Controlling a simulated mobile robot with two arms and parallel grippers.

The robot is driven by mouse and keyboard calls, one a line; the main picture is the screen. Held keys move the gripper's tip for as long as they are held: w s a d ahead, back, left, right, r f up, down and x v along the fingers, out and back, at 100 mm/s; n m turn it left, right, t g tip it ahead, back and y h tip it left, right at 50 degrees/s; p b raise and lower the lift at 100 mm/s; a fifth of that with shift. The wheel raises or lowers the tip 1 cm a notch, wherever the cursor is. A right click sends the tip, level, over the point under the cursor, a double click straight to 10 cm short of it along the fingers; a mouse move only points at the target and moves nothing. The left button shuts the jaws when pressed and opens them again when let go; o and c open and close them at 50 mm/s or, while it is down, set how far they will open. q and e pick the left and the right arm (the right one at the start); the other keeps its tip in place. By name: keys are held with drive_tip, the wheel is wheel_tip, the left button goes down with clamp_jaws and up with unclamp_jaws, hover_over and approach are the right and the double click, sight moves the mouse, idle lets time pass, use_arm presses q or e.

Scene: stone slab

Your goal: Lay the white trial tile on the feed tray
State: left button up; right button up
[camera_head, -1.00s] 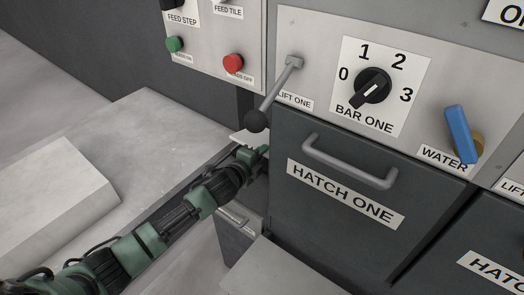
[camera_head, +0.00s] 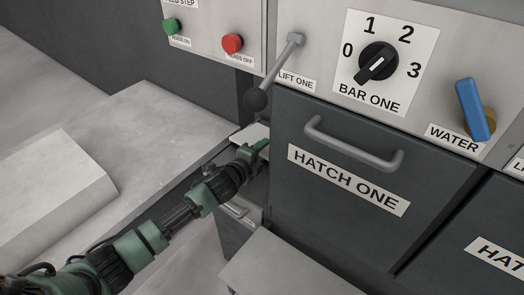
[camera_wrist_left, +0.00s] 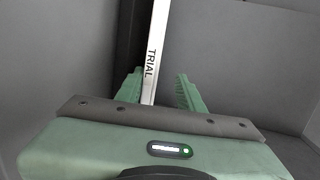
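The white trial tile (camera_wrist_left: 152,60) shows in the left wrist view as a narrow strip marked TRIAL. It stands between the green fingers of my left gripper (camera_wrist_left: 160,90), close to the left finger, with a gap to the right finger. The gripper looks open around it. In the head view my left gripper (camera_head: 254,151) is low beside the dark hatch, under the lift lever. A pale flat piece (camera_head: 250,135) shows just behind its fingers; I cannot tell whether it is the tile or the tray. No feed tray can be clearly made out. My right gripper is not in view.
The lift one lever (camera_head: 257,98) hangs just above my left gripper. Hatch one (camera_head: 340,185) with its bar handle (camera_head: 350,145) is close on the right. A grey slab block (camera_head: 50,195) lies on the left bench (camera_head: 150,125). A grey ledge (camera_head: 280,270) is in front.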

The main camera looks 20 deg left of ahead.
use_arm(q)
drive_tip(key=shift+f, duration=0.1)
drive_tip(key=v, duration=0.8)
drive_tip(key=shift+w, duration=0.1)
drive_tip(key=s+f+n, duration=0.1)
drive_tip(key=s+n, duration=0.1)
drive_tip(key=s+d+f+n+g, duration=0.1)
drive_tip(key=shift+s+d+f+y, duration=0.15)
drive_tip(key=shift+s+f+y, duration=0.15)
drive_tip(key=shift+s, duration=0.1)
drive_tip(key=s+f+n+g, duration=0.2)
drive_tip(key=s+n, duration=0.2)
drive_tip(key=s, duration=0.3)
drive_tip(key=s+f+n+g+y, duration=0.1)
drive_tip(key=s+f+n+g, duration=0.1)
drive_tip(key=s, duration=0.6)
drive_tip(key=s+f+n+g+y, duration=0.1)
drive_tip(key=s+f+n+g, duration=0.1)
drive_tip(key=s+n, duration=0.4)
drive_tip(key=shift+s+f+n+g, duration=0.3)
drive_tip(key=shift+s+g, duration=0.4)
drive_tip(key=s+n+g, duration=0.3)
drive_tip(key=s, duration=0.6)
wheel_tip(320, 180, down, 25)
drive_tip(key=g, duration=0.1)
drive_tip(key=s+a+f+g, duration=0.1)
drive_tip(key=s+a+f, duration=0.2)
drive_tip(key=s+f, duration=1.4)
drive_tip(key=shift+s+a+f, duration=0.2)
drive_tip(key=shift+s, duration=0.35)
